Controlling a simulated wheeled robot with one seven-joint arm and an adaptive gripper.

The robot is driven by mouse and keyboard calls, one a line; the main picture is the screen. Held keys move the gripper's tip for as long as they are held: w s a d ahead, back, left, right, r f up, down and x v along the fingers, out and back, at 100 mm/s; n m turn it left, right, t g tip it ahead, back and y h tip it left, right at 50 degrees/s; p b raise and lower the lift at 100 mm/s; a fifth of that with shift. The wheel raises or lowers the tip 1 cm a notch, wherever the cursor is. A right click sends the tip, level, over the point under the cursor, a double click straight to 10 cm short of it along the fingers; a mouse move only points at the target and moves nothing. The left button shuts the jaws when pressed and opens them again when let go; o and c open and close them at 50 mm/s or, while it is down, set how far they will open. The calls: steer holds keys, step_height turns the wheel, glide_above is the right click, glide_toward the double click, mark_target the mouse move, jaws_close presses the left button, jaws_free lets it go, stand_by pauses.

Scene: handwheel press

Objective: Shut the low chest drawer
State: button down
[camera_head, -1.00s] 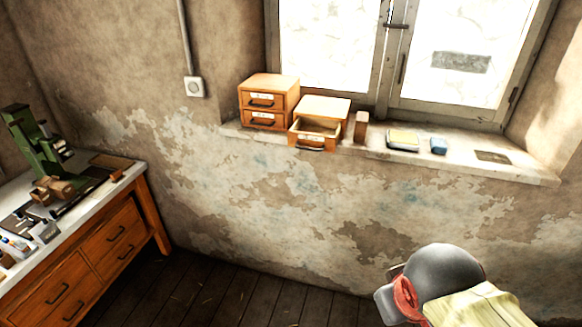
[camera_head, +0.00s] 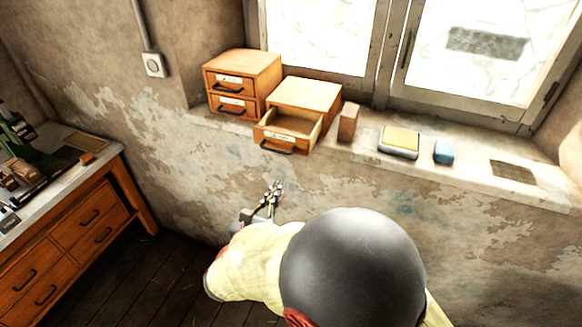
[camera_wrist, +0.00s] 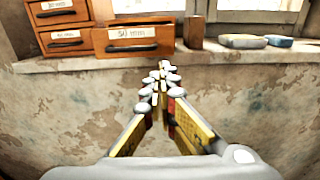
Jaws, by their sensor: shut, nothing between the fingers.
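The low chest (camera_head: 306,94) is a small wooden box on the window sill, right of a taller two-drawer chest. Its single drawer (camera_head: 275,139) is pulled out, with a dark handle and a white label; its open inside shows in the head view. In the wrist view the drawer front (camera_wrist: 133,42) faces me near the top, labelled "50 mm". My gripper (camera_head: 277,187) is shut and empty. It is below the sill, in front of the wall, apart from the drawer. In the wrist view its fingertips (camera_wrist: 162,78) meet just below and right of the drawer front.
The two-drawer chest (camera_head: 241,82) stands close on the left with its drawers shut. A wooden block (camera_head: 348,122), a yellow-topped tin (camera_head: 399,141) and a blue block (camera_head: 444,151) stand to the right on the sill (camera_head: 470,178). A workbench (camera_head: 105,150) is at lower left.

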mark_target(298, 153)
steer(key=b+x, duration=0.2)
steer(key=x, duration=1.2)
steer(key=shift+s, duration=0.1)
steer(key=b+x, duration=0.1)
steer(key=x, duration=0.8)
steer(key=shift+w+d+f, duration=0.15)
steer(key=shift+w, duration=0.2)
